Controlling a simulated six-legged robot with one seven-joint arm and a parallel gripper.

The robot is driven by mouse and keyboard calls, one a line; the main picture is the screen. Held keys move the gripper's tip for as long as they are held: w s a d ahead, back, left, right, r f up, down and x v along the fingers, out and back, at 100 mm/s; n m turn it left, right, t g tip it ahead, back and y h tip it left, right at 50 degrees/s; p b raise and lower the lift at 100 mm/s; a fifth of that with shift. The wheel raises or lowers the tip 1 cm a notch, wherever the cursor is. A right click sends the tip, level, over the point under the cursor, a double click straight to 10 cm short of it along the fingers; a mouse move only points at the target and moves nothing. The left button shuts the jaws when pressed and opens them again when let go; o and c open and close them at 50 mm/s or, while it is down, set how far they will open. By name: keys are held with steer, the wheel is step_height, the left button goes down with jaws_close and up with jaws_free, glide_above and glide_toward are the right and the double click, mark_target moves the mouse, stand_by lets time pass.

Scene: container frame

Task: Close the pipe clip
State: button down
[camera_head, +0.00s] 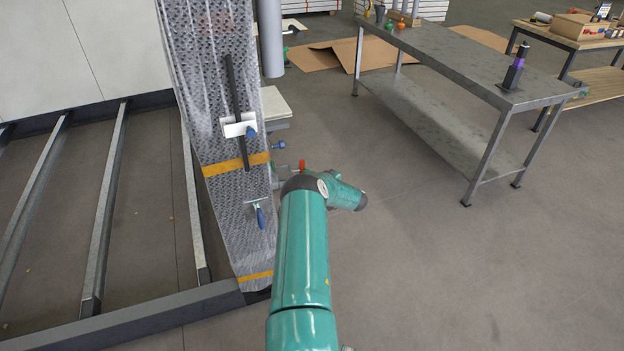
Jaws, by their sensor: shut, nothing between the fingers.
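I cannot make out the pipe clip for certain. A grey vertical pipe (271,38) ends beside a tall panel wrapped in clear plastic (215,95). Below the pipe, small blue-ended fittings (278,145) stick out from the panel's right side, and a small red piece (302,165) shows just above my arm. They are too small to tell whether one is the clip or whether it is open. My teal arm reaches up from the bottom centre and bends right near these fittings. My gripper is not visible; the arm may hide it.
A white bracket with a blue knob (238,126) and a blue-handled clamp (260,216) sit on the panel. A metal floor frame (103,210) lies left. A steel workbench (450,70) stands upper right. The floor right of my arm is clear.

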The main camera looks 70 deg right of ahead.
steer(key=shift+w+d, duration=0.35)
steer(key=shift+w, duration=0.25)
steer(key=shift+w, duration=0.1)
stand_by(0.3)
